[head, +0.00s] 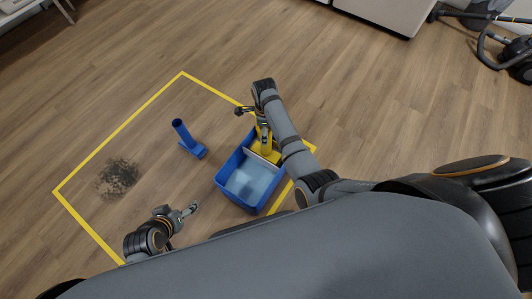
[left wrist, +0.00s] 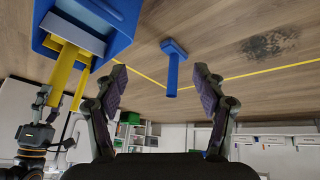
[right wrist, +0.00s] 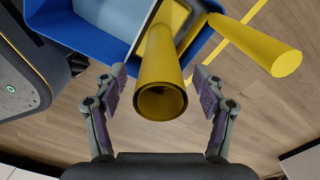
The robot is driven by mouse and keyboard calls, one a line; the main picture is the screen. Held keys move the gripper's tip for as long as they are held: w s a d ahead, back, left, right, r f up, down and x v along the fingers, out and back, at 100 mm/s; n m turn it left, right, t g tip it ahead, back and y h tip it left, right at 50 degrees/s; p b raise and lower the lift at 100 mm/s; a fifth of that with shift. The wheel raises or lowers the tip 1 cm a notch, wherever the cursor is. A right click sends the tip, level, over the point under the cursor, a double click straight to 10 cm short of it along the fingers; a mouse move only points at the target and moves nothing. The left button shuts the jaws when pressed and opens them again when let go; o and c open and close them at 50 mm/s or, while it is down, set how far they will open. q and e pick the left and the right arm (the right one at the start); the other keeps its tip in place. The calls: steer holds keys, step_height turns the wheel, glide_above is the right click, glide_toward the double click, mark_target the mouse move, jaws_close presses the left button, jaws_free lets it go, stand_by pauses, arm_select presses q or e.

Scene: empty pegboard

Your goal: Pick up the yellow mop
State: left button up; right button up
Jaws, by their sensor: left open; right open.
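The yellow mop (head: 266,143) stands in the blue bucket (head: 226,180), its shaft rising from the bucket's far end. In the right wrist view its hollow yellow handle (right wrist: 162,80) points at the camera, between the fingers of my right gripper (right wrist: 160,85). That gripper is open, with gaps to the handle on both sides; it also shows above the bucket in the head view (head: 253,122). My left gripper (head: 184,222) is open and empty, left of the bucket. The left wrist view shows the mop shaft (left wrist: 64,66) at upper left. The mop's lower end is hidden in the bucket.
A second yellow bar (right wrist: 270,45) rises beside the mop. A blue upright tool (head: 183,133) stands left of the bucket. A dark stain (head: 117,178) marks the floor inside a yellow outline (head: 120,130). A vacuum cleaner (head: 515,58) is far right.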

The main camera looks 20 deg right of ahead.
step_height(320, 180, down, 2)
steer(key=shift+f, duration=0.1)
arm_select(q)
steer(key=w+r+t, duration=0.5)
steer(key=w+r, duration=0.3)
steer(key=w, duration=0.1)
steer(key=shift+w+a, duration=0.25)
steer(key=shift+a, duration=0.15)
arm_select(e)
steer(key=shift+c, duration=0.3)
jaws_close()
